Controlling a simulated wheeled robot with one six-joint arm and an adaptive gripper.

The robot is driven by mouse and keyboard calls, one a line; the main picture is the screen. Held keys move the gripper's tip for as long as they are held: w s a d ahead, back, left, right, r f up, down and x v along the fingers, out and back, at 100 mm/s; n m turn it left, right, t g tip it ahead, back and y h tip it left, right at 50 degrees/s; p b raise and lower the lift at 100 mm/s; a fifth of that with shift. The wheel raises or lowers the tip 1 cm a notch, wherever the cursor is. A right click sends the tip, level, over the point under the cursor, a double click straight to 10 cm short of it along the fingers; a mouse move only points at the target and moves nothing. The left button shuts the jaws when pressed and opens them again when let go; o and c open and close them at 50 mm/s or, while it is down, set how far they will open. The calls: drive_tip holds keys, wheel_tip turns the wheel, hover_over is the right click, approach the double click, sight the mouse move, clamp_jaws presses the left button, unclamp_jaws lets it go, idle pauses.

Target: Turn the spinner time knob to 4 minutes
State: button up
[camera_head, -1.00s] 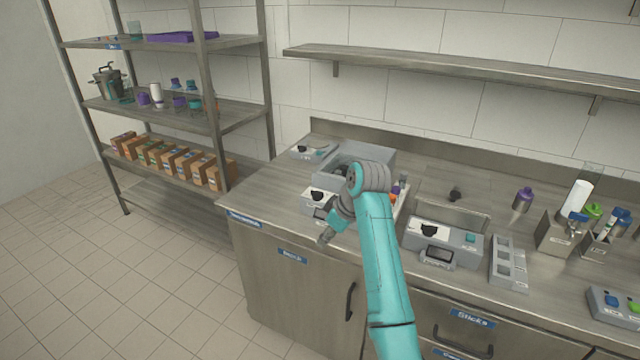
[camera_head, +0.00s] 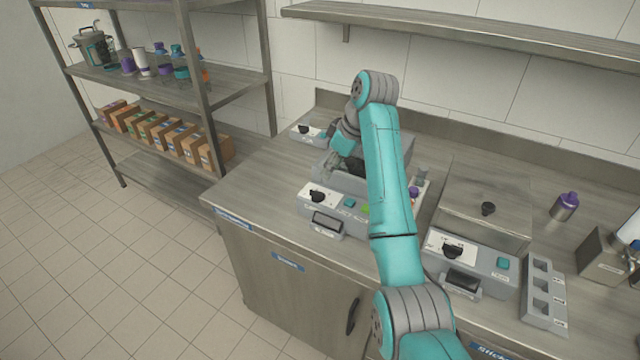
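Three grey control units with black knobs on white dials stand on the counter; their labels are too small to read, so I cannot tell which is the spinner. One knob (camera_head: 317,195) is on the front left unit, beside a teal and a green button. Another knob (camera_head: 452,250) is on the right unit, beside a teal button. A third knob (camera_head: 303,129) is at the back left. My gripper (camera_head: 331,165) points down over the left part of the grey open box, behind the front left unit. It appears apart from the knobs. Its finger opening is unclear.
The grey open box (camera_head: 408,150) is partly hidden by my arm. A lidded metal box (camera_head: 485,218), a purple-capped bottle (camera_head: 564,206) and a grey slotted rack (camera_head: 543,295) stand to the right. A wall shelf (camera_head: 480,45) runs above. The counter's left end is bare.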

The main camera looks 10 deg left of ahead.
sight(318, 192)
drive_tip(key=x, duration=1)
drive_tip(key=shift+s, duration=0.1)
clamp_jaws()
